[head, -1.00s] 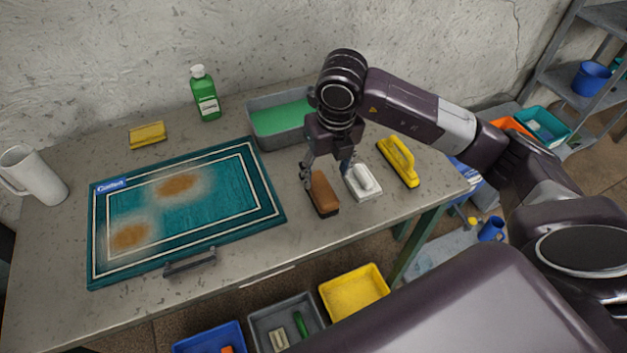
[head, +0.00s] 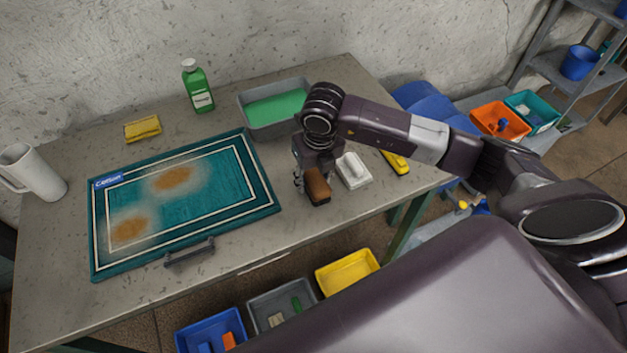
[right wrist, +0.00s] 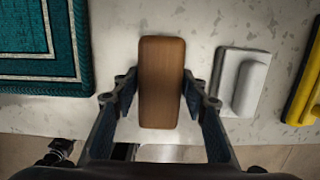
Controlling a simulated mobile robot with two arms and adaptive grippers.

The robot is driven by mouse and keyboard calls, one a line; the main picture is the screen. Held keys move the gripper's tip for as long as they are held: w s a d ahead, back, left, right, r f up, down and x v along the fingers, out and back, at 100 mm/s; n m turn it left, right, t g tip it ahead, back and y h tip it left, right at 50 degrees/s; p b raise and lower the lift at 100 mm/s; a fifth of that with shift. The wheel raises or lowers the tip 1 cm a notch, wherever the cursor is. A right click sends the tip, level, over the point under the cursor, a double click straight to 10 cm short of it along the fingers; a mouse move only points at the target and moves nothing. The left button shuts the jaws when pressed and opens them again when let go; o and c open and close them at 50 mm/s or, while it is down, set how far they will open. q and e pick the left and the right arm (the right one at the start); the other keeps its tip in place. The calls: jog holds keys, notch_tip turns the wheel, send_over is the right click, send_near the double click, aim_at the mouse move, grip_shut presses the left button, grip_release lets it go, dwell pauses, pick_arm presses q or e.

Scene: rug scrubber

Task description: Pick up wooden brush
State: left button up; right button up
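The wooden brush (head: 317,187) has a plain brown block-shaped back and sits near the table's front edge, right of the teal rug. In the right wrist view the wooden brush (right wrist: 162,82) lies upright in the picture between my fingers. My right gripper (right wrist: 161,93) has one pad along each long side of it, with no clear gap showing. In the head view my right gripper (head: 311,178) points down over the brush, and its arm hides part of the fingers. The brush's underside is hidden. My left gripper is not in view.
A white scrubber (head: 352,170) stands close to the right, with a yellow brush (head: 396,162) beyond, partly behind my arm. A grey tray with green liquid (head: 244,112) is behind. The teal rug (head: 262,208) lies left. Bins, such as a yellow one (head: 347,284), stand below the front edge.

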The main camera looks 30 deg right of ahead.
aim_at(313, 176)
jog(key=c, duration=0.8)
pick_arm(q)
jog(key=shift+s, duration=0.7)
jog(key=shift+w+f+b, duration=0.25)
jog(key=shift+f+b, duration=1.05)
pick_arm(e)
jog(key=shift+r, duration=10.05)
jog(key=o, duration=0.7)
jog(key=c, duration=0.8)
